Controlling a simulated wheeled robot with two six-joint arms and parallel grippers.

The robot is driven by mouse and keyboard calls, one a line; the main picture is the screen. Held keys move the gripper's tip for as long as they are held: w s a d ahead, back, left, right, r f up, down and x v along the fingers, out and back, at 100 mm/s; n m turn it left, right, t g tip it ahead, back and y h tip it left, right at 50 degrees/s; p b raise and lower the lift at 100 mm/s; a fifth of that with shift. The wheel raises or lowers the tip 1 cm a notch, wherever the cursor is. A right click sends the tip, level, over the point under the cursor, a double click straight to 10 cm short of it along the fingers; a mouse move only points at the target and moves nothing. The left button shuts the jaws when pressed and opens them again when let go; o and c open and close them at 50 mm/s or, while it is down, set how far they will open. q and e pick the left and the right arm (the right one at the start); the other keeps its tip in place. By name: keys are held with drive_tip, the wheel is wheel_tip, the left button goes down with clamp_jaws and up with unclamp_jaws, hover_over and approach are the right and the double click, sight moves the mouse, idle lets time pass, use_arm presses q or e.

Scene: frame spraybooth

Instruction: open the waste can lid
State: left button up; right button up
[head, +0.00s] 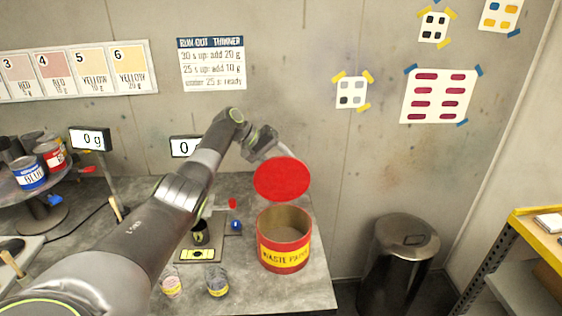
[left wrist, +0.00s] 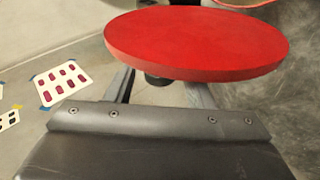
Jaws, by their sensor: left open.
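The waste can (head: 284,256) is a red drum with a yellow label band, upright near the right end of the bench. Its mouth is uncovered and its inside shows. The red round lid (head: 282,179) is raised above the back of the rim; whether a hinge joins them is hidden. In the left wrist view the lid (left wrist: 196,45) fills the top, close to my fingers. My left gripper (head: 262,146) is behind the lid's top edge, with its fingers apart. A small dark part (left wrist: 158,80) shows under the lid between them. My right gripper is not in view.
Two small cups (head: 217,283) stand left of the can at the bench front. A scale (head: 200,248) with a dark cup is behind them. A black bin (head: 397,268) stands right of the bench. Paint cans (head: 30,173) are on a round stand at left.

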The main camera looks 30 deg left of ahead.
use_arm(q)
drive_tip(key=b+v, duration=0.4)
drive_tip(key=v, duration=1.2)
drive_tip(key=shift+a+b, duration=0.2)
drive_tip(key=shift+b, duration=0.2)
drive_tip(key=shift+d, duration=0.1)
